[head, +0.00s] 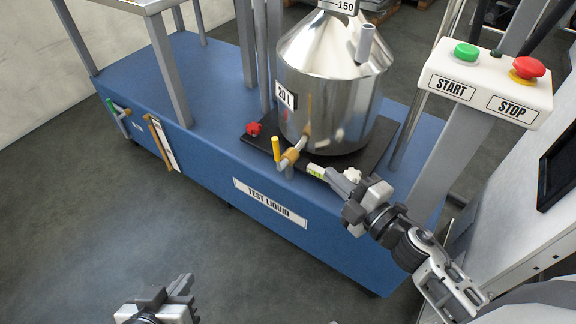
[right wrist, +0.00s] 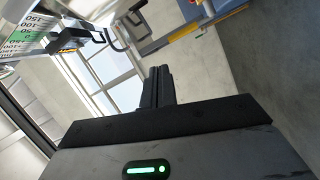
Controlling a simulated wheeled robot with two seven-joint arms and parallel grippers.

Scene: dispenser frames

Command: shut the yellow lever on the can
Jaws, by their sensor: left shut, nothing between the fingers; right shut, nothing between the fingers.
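The steel can (head: 325,95) with a "20 L" label stands on a black plate on the blue bench. A brass valve (head: 290,157) comes out low on its front. The yellow lever (head: 276,150) stands upright at the outer end of this valve. My right gripper (head: 318,171) is shut and empty, just right of the valve, with a visible gap to the lever. Its shut fingers also show in the right wrist view (right wrist: 157,87), where neither can nor lever is in view. My left gripper (head: 183,283) is shut and empty, low in the head view, away from the bench.
A red knob (head: 254,129) sits left of the lever. The blue bench (head: 215,150) has grey posts and a "TEST LIQUID" label on its front. A white box with START and STOP buttons (head: 490,85) stands at right. The floor in front is clear.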

